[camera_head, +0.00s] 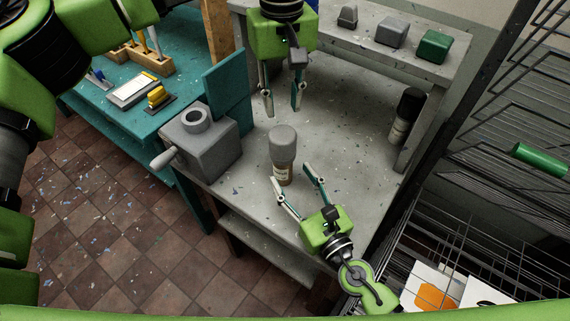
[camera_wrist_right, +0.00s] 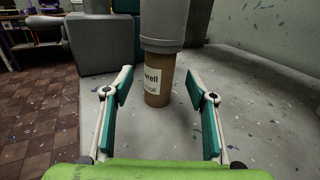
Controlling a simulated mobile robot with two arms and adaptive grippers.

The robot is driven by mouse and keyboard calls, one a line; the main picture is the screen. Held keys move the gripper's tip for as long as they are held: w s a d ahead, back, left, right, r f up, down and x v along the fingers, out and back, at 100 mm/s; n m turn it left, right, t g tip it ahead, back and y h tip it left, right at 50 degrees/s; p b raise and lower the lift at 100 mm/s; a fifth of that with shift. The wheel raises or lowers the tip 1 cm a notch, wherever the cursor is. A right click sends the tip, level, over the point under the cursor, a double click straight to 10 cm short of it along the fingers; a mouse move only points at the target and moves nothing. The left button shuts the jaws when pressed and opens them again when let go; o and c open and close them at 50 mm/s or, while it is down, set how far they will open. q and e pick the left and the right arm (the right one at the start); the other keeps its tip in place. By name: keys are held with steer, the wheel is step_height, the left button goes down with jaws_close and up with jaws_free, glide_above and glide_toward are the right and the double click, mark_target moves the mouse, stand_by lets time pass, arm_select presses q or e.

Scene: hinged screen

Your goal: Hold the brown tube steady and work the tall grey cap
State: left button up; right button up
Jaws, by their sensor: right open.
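The brown tube (camera_head: 283,172) stands upright on the grey workbench, with a pale label on its side. The tall grey cap (camera_head: 282,140) sits on its top. Both also show in the right wrist view, the tube (camera_wrist_right: 158,85) between my fingers' lines and the cap (camera_wrist_right: 163,22) cut off by the top edge. My right gripper (camera_head: 298,197) is open, low on the near side of the tube, with its fingers pointing at it and apart from it. My left gripper (camera_head: 283,106) is open and empty, pointing down above the bench, behind the cap.
A grey box with a round opening and side handle (camera_head: 204,150) stands left of the tube. A dark bottle (camera_head: 404,117) stands at the right edge. A rear shelf holds small blocks (camera_head: 391,32). A wire rack (camera_head: 490,100) is at right. Bench space right of the tube is clear.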

mark_target(288, 172)
steer(key=shift+x, duration=2.65)
jaws_close()
steer(key=c, duration=1.1)
jaws_free()
jaws_close()
arm_select(q)
steer(key=shift+s, duration=0.1)
arm_select(e)
steer(key=shift+s+f, duration=0.15)
steer(key=shift+f, duration=0.1)
